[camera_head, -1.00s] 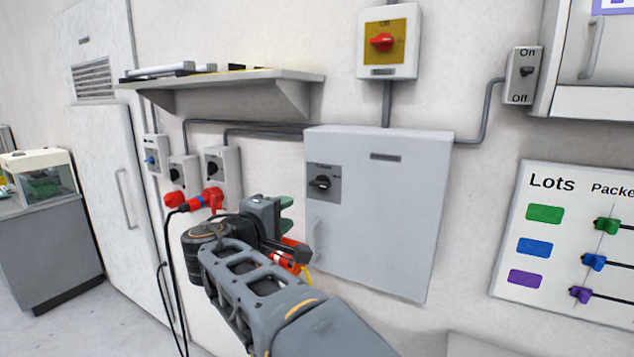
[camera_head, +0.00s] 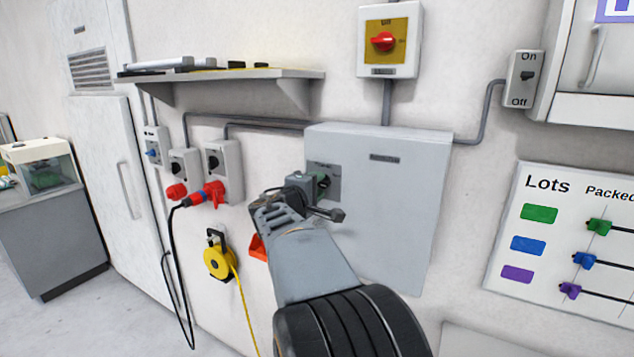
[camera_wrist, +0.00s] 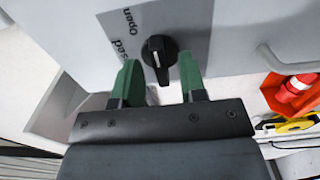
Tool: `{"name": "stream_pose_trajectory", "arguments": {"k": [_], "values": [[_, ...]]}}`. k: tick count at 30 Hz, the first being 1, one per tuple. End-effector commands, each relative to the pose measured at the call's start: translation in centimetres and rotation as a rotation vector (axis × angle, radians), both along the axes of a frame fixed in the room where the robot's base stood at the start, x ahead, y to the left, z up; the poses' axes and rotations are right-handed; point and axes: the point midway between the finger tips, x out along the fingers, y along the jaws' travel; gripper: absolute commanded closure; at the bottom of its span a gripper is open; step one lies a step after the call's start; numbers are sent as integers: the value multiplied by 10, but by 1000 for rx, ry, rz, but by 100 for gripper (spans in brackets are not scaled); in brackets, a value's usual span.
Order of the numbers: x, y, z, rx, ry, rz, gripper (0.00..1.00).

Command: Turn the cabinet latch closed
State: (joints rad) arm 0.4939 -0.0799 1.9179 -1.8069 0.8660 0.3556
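The grey cabinet (camera_head: 395,210) hangs on the wall, with its door shut flush as far as I can see. Its latch is a black rotary knob (camera_wrist: 158,55) on a darker grey plate (camera_wrist: 190,22) marked "Open" and "Closed", the second word partly hidden. My gripper (camera_wrist: 158,75) is open, its two green fingers on either side of the knob with gaps visible. In the head view my gripper (camera_head: 322,182) is in front of the plate and hides the knob.
Red plugs (camera_head: 205,195), a yellow cable reel (camera_head: 219,258) and an orange-red holder (camera_head: 258,248) are to the left. A cabinet handle (camera_wrist: 290,62) is beside the plate.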

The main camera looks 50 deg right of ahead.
Motion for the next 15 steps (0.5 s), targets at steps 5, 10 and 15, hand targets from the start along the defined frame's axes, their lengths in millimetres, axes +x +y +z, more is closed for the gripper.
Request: {"name": "stream_pose_trajectory", "arguments": {"k": [5,10,15], "values": [[1,-4,0,0,1,-1,62],[1,-4,0,0,1,0,62],[1,-4,0,0,1,0,74]]}}
